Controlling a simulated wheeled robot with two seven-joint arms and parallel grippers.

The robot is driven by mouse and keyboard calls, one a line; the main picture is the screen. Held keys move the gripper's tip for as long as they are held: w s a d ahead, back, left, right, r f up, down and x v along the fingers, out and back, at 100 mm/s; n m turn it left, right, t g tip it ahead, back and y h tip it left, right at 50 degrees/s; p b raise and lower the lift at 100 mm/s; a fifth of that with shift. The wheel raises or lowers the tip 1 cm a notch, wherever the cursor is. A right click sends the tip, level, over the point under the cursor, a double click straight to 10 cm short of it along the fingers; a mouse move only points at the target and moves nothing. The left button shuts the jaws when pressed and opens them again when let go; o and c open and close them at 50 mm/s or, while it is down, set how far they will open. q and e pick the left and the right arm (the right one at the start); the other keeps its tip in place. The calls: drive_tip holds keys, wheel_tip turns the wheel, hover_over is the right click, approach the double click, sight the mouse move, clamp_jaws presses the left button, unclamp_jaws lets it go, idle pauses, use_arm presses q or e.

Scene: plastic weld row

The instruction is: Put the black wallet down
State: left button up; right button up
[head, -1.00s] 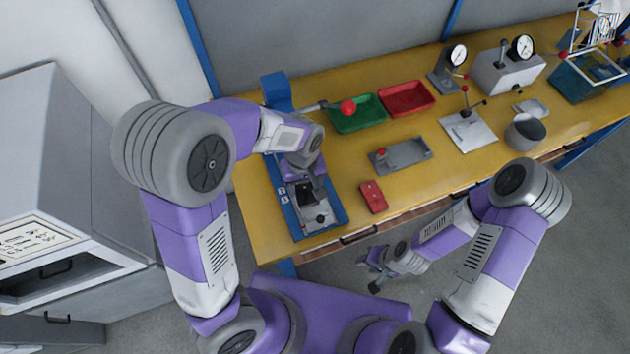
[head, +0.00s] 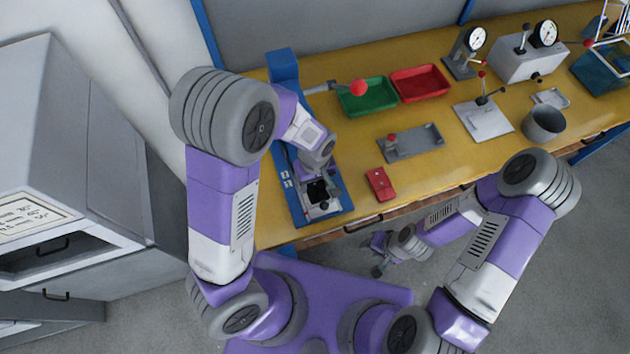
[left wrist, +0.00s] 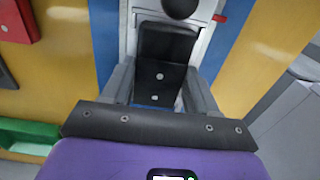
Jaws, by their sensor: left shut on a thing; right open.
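My left gripper (left wrist: 161,88) is shut on a black flat piece (left wrist: 166,48), which I take to be the black wallet. It has pale round studs and sits between the two grey fingers. Below it in the left wrist view is the light plate of the blue-based press (left wrist: 233,35); I cannot tell whether the piece touches it. In the head view my left gripper (head: 321,178) is low over the front of the blue press (head: 293,198), and a dark patch shows there, partly hidden by my arm. My right gripper (head: 378,256) is open, off the table's front edge.
A red box (head: 380,184) lies right of the press. A grey tray fixture (head: 413,143), a green bin (head: 367,97) and a red bin (head: 420,83) are further back. Yellow tabletop is bare around the red box.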

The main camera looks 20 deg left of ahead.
sight(315, 184)
use_arm(q)
drive_tip(key=o, duration=0.6)
drive_tip(key=shift+f, duration=0.15)
drive_tip(key=o, duration=0.4)
drive_tip(key=shift+o, duration=0.2)
wheel_tip(315, 184, up, 12)
drive_tip(key=p, duration=0.3)
drive_tip(key=shift+r, duration=0.25)
